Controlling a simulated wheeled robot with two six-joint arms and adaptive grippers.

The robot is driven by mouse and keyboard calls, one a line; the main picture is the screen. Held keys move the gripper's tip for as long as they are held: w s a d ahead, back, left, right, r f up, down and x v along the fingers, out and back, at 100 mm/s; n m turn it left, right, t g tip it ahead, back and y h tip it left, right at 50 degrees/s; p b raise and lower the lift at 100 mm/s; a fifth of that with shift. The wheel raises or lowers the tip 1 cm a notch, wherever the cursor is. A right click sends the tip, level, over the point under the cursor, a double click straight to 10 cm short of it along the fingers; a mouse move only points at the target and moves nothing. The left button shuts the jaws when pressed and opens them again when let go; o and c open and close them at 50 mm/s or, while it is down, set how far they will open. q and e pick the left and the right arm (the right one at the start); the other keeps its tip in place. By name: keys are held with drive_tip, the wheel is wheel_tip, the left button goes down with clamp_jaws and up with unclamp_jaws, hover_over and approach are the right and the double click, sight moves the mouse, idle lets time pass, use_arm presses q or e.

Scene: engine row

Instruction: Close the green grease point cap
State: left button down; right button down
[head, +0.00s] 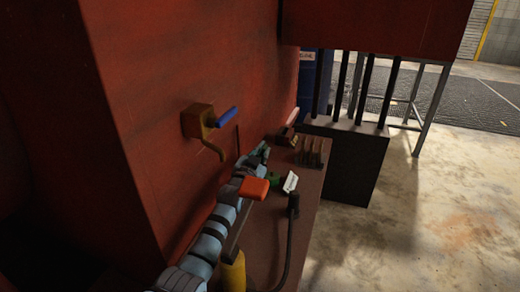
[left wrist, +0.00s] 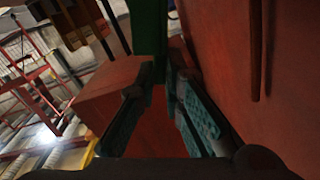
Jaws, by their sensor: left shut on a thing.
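My left arm reaches up along the red engine wall in the head view, and my left gripper (head: 262,150) is at its far end, close to the wall. In the left wrist view its two teal-padded fingers frame a dark green upright piece, the green grease point cap (left wrist: 150,28), and the gripper is shut on it. The fingers hide part of the cap. In the head view a small green piece (head: 275,181) shows on the ledge beside my arm; I cannot tell whether it belongs to the cap. My right gripper is out of view.
A brass valve with a blue handle (head: 226,117) juts from the wall above my arm. An orange-red block (head: 253,187), a white plate (head: 290,182), a black cabled plug (head: 293,204) and several brown levers (head: 312,152) crowd the brown ledge (head: 312,215). Open concrete floor lies right.

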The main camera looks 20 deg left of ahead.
use_arm(q)
drive_tip(key=c, duration=1.7)
unclamp_jaws()
drive_tip(key=s, duration=1.2)
drive_tip(key=shift+d, duration=0.3)
drive_tip(key=shift+c, duration=0.4)
